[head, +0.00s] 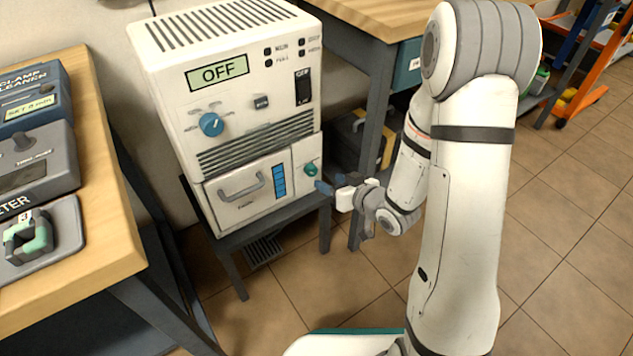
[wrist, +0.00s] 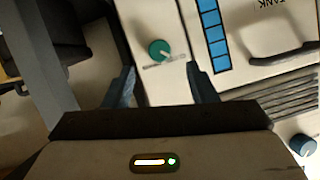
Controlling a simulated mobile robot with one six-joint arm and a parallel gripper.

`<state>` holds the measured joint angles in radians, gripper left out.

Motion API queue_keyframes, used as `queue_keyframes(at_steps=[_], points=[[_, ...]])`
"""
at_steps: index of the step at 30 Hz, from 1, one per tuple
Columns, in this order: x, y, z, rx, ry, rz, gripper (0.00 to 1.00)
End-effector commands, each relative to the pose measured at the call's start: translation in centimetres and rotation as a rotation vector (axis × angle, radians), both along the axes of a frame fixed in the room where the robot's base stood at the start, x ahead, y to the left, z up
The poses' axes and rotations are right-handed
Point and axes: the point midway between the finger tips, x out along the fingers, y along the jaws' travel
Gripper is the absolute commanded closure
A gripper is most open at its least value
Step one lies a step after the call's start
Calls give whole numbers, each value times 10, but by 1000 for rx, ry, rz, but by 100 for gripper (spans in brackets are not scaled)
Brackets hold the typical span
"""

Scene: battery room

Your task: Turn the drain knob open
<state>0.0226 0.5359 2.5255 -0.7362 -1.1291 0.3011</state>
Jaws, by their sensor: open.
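The green drain knob (head: 310,169) sits on the lower right part of the white machine's (head: 225,90) front, right of the blue level strip (head: 279,181). In the wrist view the drain knob (wrist: 159,50) lies ahead of my gripper, between the lines of its two fingers. A light bar marking shows just beside the knob. My gripper (head: 330,187) is open and empty, its blue fingertips close to the panel, just below the knob in the head view. The fingers also show in the wrist view (wrist: 162,88). I cannot tell whether they touch the panel.
The machine's display reads OFF. A blue dial (head: 211,124) is on its upper front, and a drawer with a grey handle (head: 241,187) is left of the level strip. A wooden bench (head: 110,215) stands at left and another table (head: 372,15) behind. Tiled floor is free in front.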

Motion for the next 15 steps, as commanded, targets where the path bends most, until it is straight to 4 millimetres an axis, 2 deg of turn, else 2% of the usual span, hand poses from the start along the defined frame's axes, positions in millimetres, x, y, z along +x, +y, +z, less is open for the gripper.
queue_keyframes(at_steps=[9, 15], points=[[36, 30, -20, 0, -2, 1, 48], [49, 40, -25, -1, -1, -1, 48]])
